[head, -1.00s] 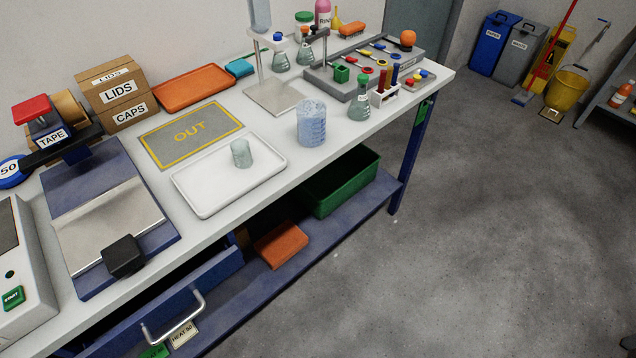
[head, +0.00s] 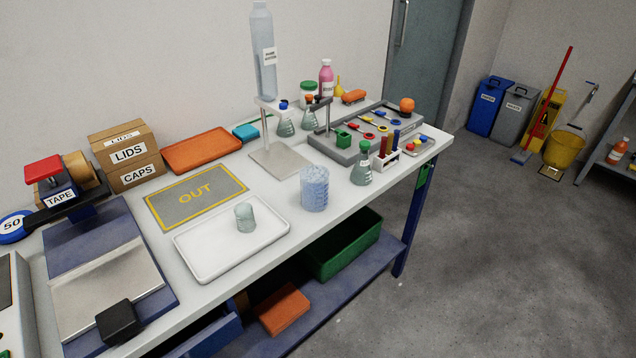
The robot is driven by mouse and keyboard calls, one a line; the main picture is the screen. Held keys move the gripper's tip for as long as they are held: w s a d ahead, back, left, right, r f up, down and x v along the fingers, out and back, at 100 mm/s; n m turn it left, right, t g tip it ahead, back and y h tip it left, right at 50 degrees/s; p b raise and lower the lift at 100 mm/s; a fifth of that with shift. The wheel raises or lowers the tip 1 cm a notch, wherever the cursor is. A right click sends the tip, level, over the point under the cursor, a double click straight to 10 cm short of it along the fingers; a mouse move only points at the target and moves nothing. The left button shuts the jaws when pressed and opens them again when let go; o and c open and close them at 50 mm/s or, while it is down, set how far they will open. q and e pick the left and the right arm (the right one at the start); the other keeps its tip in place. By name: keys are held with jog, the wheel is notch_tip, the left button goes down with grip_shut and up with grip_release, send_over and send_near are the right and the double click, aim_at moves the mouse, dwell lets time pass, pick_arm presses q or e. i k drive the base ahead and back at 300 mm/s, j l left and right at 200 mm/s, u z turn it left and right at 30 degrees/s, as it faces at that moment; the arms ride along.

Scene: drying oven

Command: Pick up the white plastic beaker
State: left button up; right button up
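No plainly white beaker shows. A small, pale grey-green translucent beaker (head: 245,217) stands upright on the white tray (head: 207,271), towards its right side. A larger, pale blue beaker (head: 314,188) with markings on its wall stands upright on the bench to the right of the tray. I cannot tell from the picture which of them is the white plastic one.
Behind the tray lies a grey OUT mat (head: 197,198). A stand with a metal plate (head: 281,160) and a conical flask (head: 361,172) are near the larger beaker. A heat sealer (head: 103,277) is at left. A green bin (head: 345,249) sits on the lower shelf.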

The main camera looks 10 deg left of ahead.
aim_at(315, 178)
jog(key=i+l+u, duration=0.1)
jog(key=u, duration=0.7)
jog(key=i+l+u, duration=0.3)
jog(key=l, duration=0.3)
jog(key=l+u, duration=0.35)
jog(key=l, duration=0.3)
jog(key=l+u, duration=0.3)
jog(key=l, duration=0.35)
